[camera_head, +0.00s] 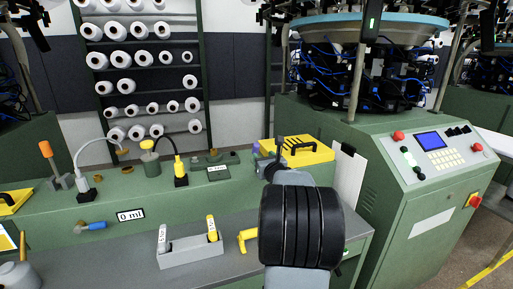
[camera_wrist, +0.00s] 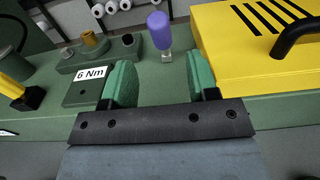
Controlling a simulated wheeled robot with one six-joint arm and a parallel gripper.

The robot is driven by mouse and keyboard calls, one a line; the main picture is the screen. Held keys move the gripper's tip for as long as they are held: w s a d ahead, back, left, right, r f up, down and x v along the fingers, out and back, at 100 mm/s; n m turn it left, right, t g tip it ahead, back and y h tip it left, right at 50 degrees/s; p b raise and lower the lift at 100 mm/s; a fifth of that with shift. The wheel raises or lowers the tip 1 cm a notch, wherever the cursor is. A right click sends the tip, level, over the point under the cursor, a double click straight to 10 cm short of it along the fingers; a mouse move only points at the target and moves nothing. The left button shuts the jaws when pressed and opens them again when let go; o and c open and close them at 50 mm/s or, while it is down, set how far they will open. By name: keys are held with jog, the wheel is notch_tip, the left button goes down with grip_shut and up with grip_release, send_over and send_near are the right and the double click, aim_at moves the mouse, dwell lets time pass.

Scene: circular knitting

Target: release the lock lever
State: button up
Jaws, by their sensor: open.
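No part is labelled as the lock lever. A small upright lever with a purple knob (camera_wrist: 160,32) on a metal stem stands on the green bench, beyond and between my fingertips in the wrist view. Its knob also shows at the left of the yellow cover in the head view (camera_head: 256,149). An orange-handled upright lever (camera_head: 46,150) stands at the far left of the bench. My gripper (camera_wrist: 160,80) is open, with green finger pads apart and nothing between them. In the head view my arm hides part of the bench around the gripper.
A yellow cover (camera_wrist: 250,50) with a black handle lies close right of my gripper. A block labelled 6 Nm (camera_wrist: 85,90) is at the left. A grey holder (camera_head: 190,252) with white and yellow handles stands on the lower shelf. The knitting machine (camera_head: 400,190) stands right.

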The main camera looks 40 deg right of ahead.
aim_at(257, 150)
jog(key=p+x, duration=0.1)
jog(key=x, duration=0.7)
jog(key=shift+c, duration=0.5)
grip_shut()
